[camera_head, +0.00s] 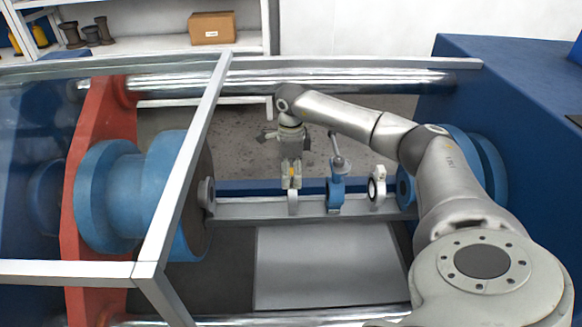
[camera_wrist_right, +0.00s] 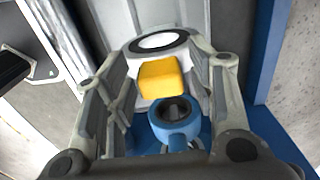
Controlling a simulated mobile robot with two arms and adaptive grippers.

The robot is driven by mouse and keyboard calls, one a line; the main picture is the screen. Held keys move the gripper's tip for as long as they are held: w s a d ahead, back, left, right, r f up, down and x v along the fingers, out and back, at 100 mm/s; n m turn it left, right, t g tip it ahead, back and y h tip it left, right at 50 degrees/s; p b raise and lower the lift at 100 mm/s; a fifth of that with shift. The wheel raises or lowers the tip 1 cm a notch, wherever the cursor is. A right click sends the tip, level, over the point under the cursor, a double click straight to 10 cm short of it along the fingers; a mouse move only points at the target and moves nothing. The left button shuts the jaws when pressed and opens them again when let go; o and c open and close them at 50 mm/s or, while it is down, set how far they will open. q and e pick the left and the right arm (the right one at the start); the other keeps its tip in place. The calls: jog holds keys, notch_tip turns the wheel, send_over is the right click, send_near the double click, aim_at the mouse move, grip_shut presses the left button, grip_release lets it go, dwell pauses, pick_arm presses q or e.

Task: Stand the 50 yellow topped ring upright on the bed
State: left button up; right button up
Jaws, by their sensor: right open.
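The yellow topped ring (camera_head: 293,201) stands upright on the grey bed (camera_head: 250,210), its white body edge-on in the head view. Its yellow top (camera_wrist_right: 160,77) shows in the right wrist view. My right gripper (camera_head: 291,174) points down over the ring. Its fingers are open, one on each side of the yellow top, with gaps visible beside it in the wrist view. The ring's lower part is hidden in the wrist view. My left gripper is in neither view.
A blue valve (camera_head: 336,192) with a grey lever stands just right of the ring; it also shows in the wrist view (camera_wrist_right: 176,122). Another white ring (camera_head: 377,188) stands further right. A blue flanged cylinder (camera_head: 172,185) and a metal frame (camera_head: 188,165) are to the left.

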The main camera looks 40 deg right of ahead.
jog(key=shift+o, duration=0.4)
notch_tip(320, 180, up, 12)
dwell(0.4)
dwell(0.4)
